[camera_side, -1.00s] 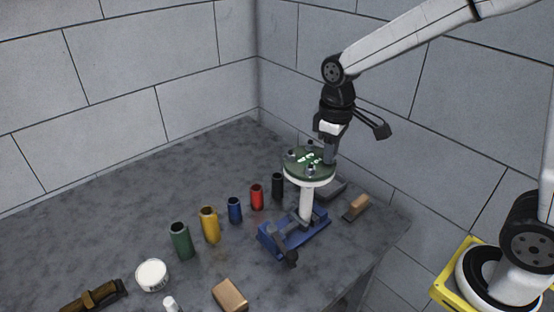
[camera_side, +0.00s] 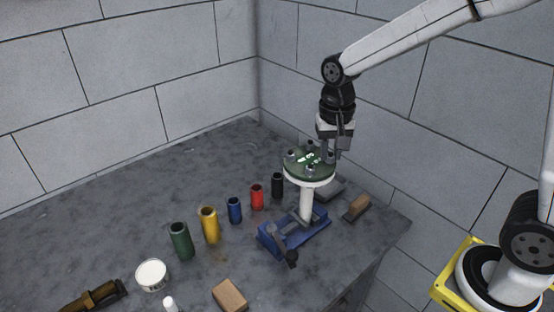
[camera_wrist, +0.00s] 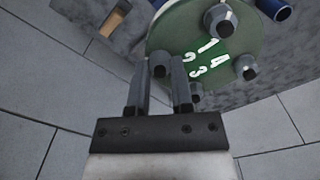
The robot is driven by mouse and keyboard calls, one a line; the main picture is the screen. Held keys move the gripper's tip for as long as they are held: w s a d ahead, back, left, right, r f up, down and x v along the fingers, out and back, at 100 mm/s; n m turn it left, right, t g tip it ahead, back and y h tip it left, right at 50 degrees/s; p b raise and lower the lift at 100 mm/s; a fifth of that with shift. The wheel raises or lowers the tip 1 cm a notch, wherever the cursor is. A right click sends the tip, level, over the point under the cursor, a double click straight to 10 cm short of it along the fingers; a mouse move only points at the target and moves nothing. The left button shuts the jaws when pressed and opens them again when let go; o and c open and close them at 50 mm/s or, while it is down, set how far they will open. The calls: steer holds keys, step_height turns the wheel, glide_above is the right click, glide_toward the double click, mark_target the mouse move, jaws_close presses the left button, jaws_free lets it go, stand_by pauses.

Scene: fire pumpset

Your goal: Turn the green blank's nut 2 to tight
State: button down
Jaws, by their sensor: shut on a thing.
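The green blank (camera_side: 300,173) is a round disc with several dark nuts and white numerals, level on a white post in a blue vise (camera_side: 275,238). It also shows in the wrist view (camera_wrist: 180,35). My gripper (camera_side: 328,156) points down at the disc's right rim in the side view. In the wrist view my gripper (camera_wrist: 158,75) has its two fingers on either side of nut 2 (camera_wrist: 159,64), beside the numeral 2, and is shut on it. Nut 3 (camera_wrist: 196,92) is just right of the fingers. Nut 4 (camera_wrist: 246,69) and nut 1 (camera_wrist: 220,20) are clear of them.
Green (camera_side: 181,242), yellow (camera_side: 210,226), blue (camera_side: 235,211), red (camera_side: 257,198) and black (camera_side: 278,186) tubes stand in a row left of the vise. A wood-handled brush (camera_side: 356,207) lies to the right. A white tub (camera_side: 152,275) and wooden block (camera_side: 230,296) are in front.

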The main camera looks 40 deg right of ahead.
mark_target(331, 155)
steer(key=m, duration=0.3)
steer(key=shift+m, duration=2.2)
steer(key=c, duration=0.5)
jaws_free()
steer(key=shift+r, duration=0.15)
steer(key=shift+r, duration=3.8)
steer(key=shift+d+f, duration=0.1)
